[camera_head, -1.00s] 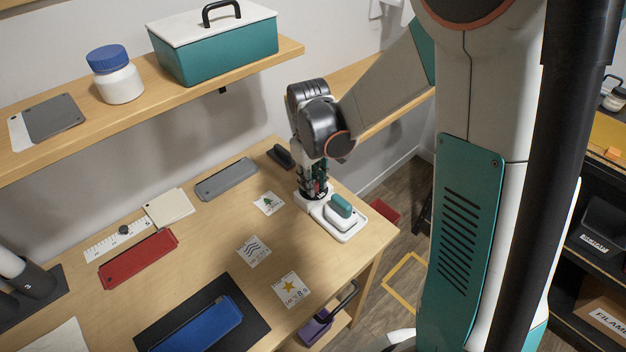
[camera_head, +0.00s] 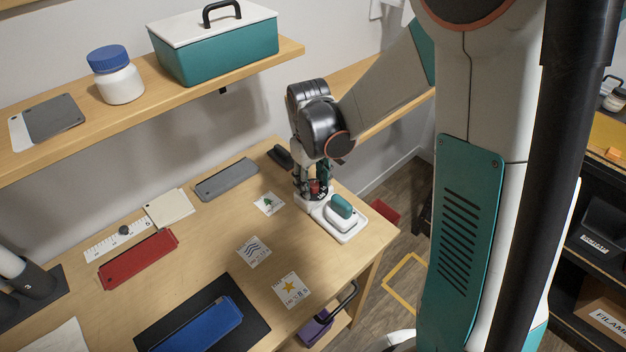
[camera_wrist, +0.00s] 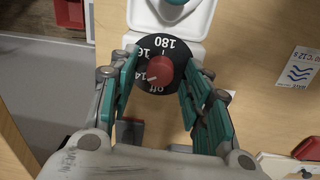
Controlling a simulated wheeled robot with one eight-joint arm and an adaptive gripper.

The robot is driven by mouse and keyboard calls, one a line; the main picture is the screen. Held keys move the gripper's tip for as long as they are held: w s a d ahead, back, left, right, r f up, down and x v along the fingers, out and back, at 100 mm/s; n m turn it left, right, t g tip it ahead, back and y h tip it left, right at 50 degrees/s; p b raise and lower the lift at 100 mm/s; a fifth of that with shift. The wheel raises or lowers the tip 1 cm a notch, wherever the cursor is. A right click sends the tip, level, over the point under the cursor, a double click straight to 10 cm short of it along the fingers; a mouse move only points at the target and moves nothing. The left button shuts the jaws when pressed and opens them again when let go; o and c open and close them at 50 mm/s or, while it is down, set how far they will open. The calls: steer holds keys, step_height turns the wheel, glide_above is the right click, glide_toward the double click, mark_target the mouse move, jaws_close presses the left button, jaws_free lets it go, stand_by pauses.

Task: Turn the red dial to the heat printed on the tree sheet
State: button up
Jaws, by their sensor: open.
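The red dial (camera_wrist: 157,71) sits on a black disc (camera_wrist: 174,49) with white marks at the end of a white device (camera_head: 349,228). In the wrist view I read "180", "Off" and the partly covered "16" and "14". A pale line on the dial points to the lower left, near the "14" side; its exact setting is unclear. My gripper (camera_wrist: 160,62) is open, one teal finger on each side of the dial, with visible gaps. In the head view the dial (camera_head: 315,187) shows between the fingers. The tree sheet (camera_head: 269,203) lies left of the device, its print too small to read.
The wave sheet (camera_head: 253,251) and star sheet (camera_head: 291,289) lie nearer on the table. The white device has a teal-handled piece (camera_head: 341,206) on it. A dark-handled tool (camera_head: 280,157) and grey case (camera_head: 226,180) lie behind. The table's right edge is close to the device.

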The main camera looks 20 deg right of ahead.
mark_target(312, 185)
step_height(312, 185, up, 12)
steer(key=shift+a, duration=0.2)
stand_by(0.4)
steer(key=shift+s, duration=0.1)
steer(key=s+r+m+t, duration=0.2)
steer(key=s+t, duration=0.1)
steer(key=s, duration=0.5)
steer(key=s+r+m+t, duration=0.1)
steer(key=s+r+t, duration=0.2)
steer(key=s, duration=0.5)
steer(key=shift+s+d+m+t, duration=0.15)
steer(key=shift+d+m+t, duration=0.15)
steer(key=shift+m+t, duration=0.15)
